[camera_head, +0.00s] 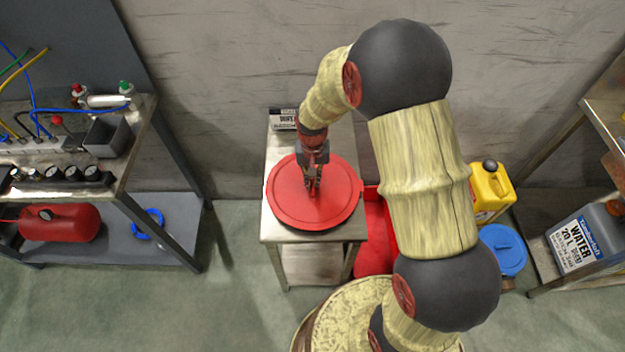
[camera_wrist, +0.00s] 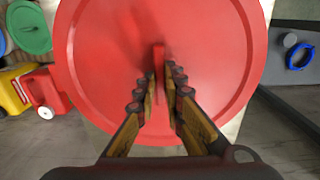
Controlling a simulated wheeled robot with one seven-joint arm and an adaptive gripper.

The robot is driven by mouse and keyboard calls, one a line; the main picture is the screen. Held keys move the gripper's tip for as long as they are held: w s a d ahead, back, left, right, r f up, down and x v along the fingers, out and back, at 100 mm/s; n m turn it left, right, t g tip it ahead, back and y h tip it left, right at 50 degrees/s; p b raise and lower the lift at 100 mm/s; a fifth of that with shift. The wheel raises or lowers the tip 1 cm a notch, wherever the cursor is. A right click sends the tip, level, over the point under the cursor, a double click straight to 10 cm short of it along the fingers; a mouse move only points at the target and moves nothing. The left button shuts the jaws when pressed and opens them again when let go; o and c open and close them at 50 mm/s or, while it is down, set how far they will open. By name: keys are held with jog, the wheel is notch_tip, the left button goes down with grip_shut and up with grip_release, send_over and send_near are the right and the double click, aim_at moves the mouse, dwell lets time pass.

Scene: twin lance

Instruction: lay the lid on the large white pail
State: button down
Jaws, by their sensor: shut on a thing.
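The round red lid (camera_head: 287,205) is above the small metal table (camera_head: 271,225) and covers most of its top. It also fills the middle of the wrist view (camera_wrist: 95,60). My gripper (camera_head: 314,186) points down at the lid's middle. In the wrist view its fingers (camera_wrist: 162,72) are closed on the lid's upright red grip (camera_wrist: 159,58). I see no large white pail that I can make out in either view; anything under the lid is hidden. I cannot tell whether the lid rests on something or hangs free.
A box with lettering (camera_head: 283,120) stands at the table's back. A red container (camera_head: 374,240), a yellow can (camera_head: 490,190) and a blue lid (camera_head: 506,262) are to the right. A workbench (camera_head: 135,130) stands left, a shelf with a water can (camera_head: 580,240) far right. Floor is clear left.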

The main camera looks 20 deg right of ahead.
jog(key=shift+r+p, duration=1.6)
jog(key=shift+r, duration=0.9)
